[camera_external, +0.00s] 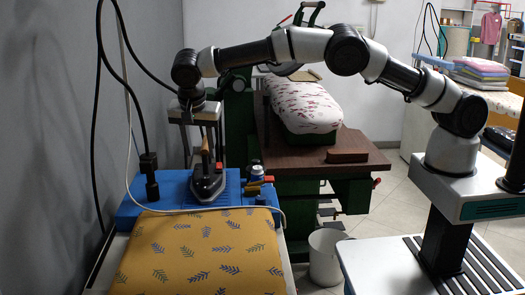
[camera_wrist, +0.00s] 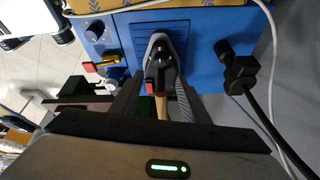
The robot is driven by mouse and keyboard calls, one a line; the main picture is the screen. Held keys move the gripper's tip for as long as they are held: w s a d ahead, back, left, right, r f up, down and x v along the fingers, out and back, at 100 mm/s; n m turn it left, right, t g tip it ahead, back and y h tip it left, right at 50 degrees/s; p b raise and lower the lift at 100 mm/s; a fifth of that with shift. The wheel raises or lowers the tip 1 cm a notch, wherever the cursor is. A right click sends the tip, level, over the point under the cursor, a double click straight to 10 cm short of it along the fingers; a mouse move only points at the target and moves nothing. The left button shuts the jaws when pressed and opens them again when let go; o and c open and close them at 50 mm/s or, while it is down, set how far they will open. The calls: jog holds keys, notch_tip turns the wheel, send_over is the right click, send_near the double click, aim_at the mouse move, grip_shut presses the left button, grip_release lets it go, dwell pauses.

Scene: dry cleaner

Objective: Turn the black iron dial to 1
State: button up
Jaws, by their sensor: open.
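A black and grey iron (camera_external: 207,183) with a wooden handle stands on a blue ironing unit (camera_external: 150,212). In the wrist view the iron (camera_wrist: 163,47) lies between my open fingers, with a red part at its rear. My gripper (camera_external: 201,140) points down above the iron, holding nothing; it also shows in the wrist view (camera_wrist: 158,88). I cannot tell which part is the iron dial, and no number can be read.
A yellow leaf-patterned board (camera_external: 200,255) lies in front of the unit. A black plug and cable (camera_external: 150,178) stand at its left, near the grey wall. A pale hose crosses the unit. A floral pressing board (camera_external: 300,103) stands behind, a white bin (camera_external: 326,257) to the right.

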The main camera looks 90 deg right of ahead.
aim_at(205, 177)
jog(key=x, duration=1)
jog(key=shift+f+p, duration=0.2)
jog(key=shift+p, duration=0.1)
jog(key=c, duration=1.1)
